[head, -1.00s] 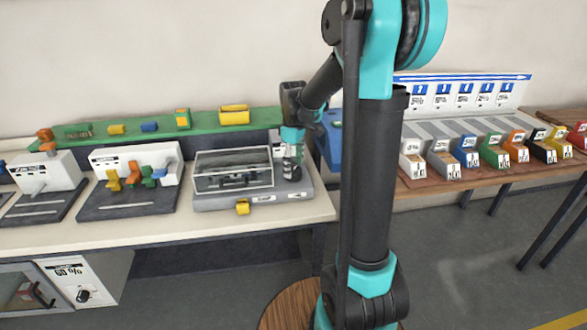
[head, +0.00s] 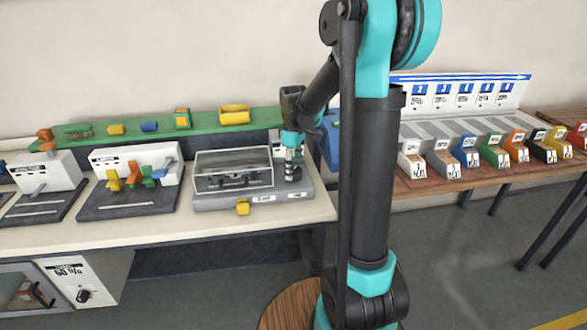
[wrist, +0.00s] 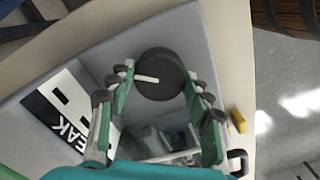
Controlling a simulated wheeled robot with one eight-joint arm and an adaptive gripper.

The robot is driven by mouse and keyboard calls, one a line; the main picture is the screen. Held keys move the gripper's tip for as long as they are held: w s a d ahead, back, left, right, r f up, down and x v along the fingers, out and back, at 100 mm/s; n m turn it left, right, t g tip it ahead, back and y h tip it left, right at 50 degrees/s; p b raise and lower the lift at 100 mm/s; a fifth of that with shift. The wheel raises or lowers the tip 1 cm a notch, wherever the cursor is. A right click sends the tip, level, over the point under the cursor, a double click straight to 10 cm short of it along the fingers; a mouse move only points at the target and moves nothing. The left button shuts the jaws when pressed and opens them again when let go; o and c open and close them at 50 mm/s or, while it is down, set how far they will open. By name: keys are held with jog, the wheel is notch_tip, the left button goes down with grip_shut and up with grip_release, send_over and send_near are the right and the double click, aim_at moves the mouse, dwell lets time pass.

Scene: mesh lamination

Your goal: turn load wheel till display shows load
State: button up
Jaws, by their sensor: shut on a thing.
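The load wheel (wrist: 165,83) is a dark round knob with a white pointer line, in the upper middle of the wrist view. My gripper (wrist: 159,75) has a green-and-grey finger on each side of the wheel and is shut on it. In the head view, my gripper (head: 292,170) points down at the right end of the grey machine (head: 215,203) with a clear cover; the wheel cannot be made out there. A black-and-white panel (wrist: 58,108) reading "PEAK" shows at the left of the wrist view. No load reading is legible.
A yellow part (head: 242,207) sits at the machine's front edge. A fixture with coloured levers (head: 133,172) stands to its left on the bench. A green shelf (head: 80,143) with small parts runs behind. Coloured bins (head: 467,152) stand on the right-hand table.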

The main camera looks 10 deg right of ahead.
aim_at(294, 169)
jog(key=shift+m, duration=3.3)
jog(key=o, duration=1.2)
jog(key=shift+c, duration=0.2)
jog(key=shift+r, duration=0.1)
notch_tip(294, 169, up, 12)
jog(key=s+d+f+m+t, duration=0.2)
jog(key=s+f, duration=0.7)
jog(key=s, duration=0.2)
jog(key=s+d+f+m+t, duration=0.2)
jog(key=s+f, duration=0.7)
jog(key=s, duration=0.2)
jog(key=shift+f, duration=0.25)
